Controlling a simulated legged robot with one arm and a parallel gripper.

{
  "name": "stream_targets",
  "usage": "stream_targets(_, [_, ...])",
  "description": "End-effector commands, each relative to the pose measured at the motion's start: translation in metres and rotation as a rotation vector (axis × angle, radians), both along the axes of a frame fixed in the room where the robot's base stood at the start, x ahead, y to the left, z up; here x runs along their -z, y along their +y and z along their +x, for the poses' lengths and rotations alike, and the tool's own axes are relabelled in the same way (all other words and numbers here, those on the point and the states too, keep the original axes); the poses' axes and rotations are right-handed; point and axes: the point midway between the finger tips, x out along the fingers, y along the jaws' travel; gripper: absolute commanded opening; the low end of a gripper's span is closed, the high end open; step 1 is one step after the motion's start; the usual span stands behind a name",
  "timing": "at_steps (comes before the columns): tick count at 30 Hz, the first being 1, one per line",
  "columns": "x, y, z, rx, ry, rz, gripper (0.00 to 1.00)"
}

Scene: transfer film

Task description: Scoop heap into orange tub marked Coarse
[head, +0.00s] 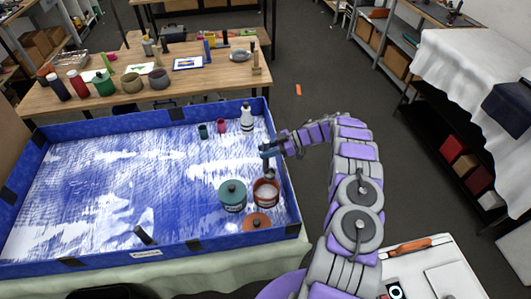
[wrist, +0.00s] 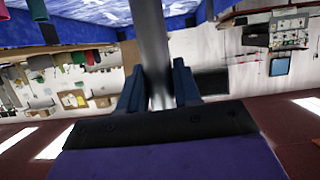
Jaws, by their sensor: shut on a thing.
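My gripper (head: 273,149) is at the right side of the blue-walled tray (head: 283,178), above and behind the open orange tub (head: 266,195). In the wrist view its dark blue fingers (wrist: 158,88) are shut on a grey metal tool shaft (wrist: 151,35). The tool's far end is out of that view. The orange tub stands upright with whitish stuff inside; its label is too small to read. An orange lid (head: 256,222) lies in front of it. White streaks cover the tray floor (head: 100,180); I cannot pick out a distinct heap.
A lidded teal tub (head: 232,197) stands left of the orange tub. A white bottle (head: 247,119), a pink cup (head: 221,126) and a teal cup (head: 203,131) stand at the back. A dark-handled object (head: 145,236) is at the front wall. A cluttered wooden table (head: 110,102) stands behind.

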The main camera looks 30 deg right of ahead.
Motion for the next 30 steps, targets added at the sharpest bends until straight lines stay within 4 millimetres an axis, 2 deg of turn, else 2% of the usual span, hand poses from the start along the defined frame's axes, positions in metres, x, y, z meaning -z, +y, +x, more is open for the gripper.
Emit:
stream_targets(11, [-0.005,0.000,0.000,0.000,-0.001,0.000,0.00])
stream_targets(24, [-0.043,0.000,0.000,-0.001,-0.001,0.001,0.00])
stream_targets(30, [-0.051,0.000,0.000,-0.001,-0.001,0.001,0.00])
